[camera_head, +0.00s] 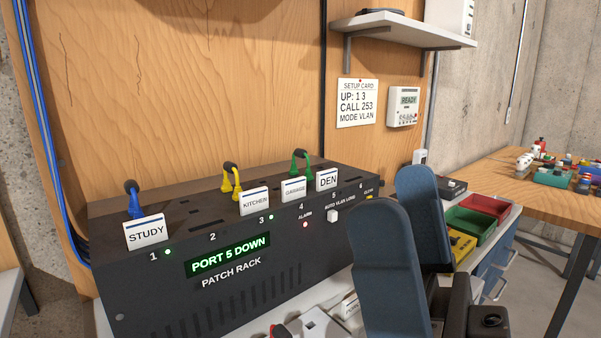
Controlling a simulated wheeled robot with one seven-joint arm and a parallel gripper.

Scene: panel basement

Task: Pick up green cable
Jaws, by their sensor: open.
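A green cable (308,165) forms a short loop with a dark end on top of the black patch rack (150,290). It stands behind the white GARAGE card, above port 4, and its lower part is hidden by the card. My gripper (402,190) is in the foreground to the right, in front of the rack's right end. Its two dark blue fingers point up and stand apart with nothing between them. The gripper is nearer to the camera than the green cable and not touching it.
A yellow cable (234,178) and a blue cable (135,199) stand on the rack to the left. Cards reading STUDY (146,235), KITCHEN (254,201) and DEN (327,180) stand there too. The rack display (229,254) reads PORT 5 DOWN. Green and red trays (486,205) lie right. A shelf (400,35) hangs above.

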